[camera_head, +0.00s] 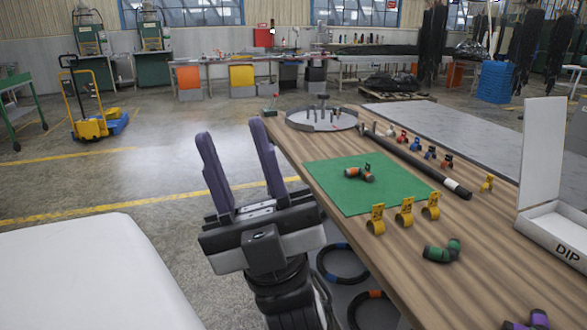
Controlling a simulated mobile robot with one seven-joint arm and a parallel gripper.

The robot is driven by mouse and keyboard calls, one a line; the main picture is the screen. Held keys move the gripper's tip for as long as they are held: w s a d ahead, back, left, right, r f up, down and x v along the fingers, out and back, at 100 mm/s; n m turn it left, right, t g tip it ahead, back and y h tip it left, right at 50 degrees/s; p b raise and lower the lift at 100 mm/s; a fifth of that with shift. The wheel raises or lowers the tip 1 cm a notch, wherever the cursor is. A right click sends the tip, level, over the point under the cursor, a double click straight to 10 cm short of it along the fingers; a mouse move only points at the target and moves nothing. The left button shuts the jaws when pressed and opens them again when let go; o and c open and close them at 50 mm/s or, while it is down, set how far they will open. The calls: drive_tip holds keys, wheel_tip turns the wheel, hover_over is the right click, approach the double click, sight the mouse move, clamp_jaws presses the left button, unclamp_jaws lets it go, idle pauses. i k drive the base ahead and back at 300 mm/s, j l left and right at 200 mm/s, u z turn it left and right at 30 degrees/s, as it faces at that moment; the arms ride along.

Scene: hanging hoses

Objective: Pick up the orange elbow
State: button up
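The orange elbow (359,173) is a small black pipe elbow with orange bands. It lies on the green mat (335,192) on the wooden table (470,250). My gripper (228,140) stands left of the table over the floor, its two purple-grey fingers pointing up and well apart. It is open, with nothing between the fingers. It is apart from the elbow, which lies to its right.
Several yellow clips (404,212) line the mat's front right edge. A green-banded elbow (442,251) and a purple-banded one (527,322) lie nearer. A long black hose (415,165) crosses behind the mat. A white box (556,233) stands at right; a round tray (321,120) sits at the far end.

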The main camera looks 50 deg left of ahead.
sight(369, 177)
drive_tip(key=u, duration=1.05)
drive_tip(key=i+j, duration=0.1)
drive_tip(key=i, duration=0.25)
drive_tip(key=z, duration=0.05)
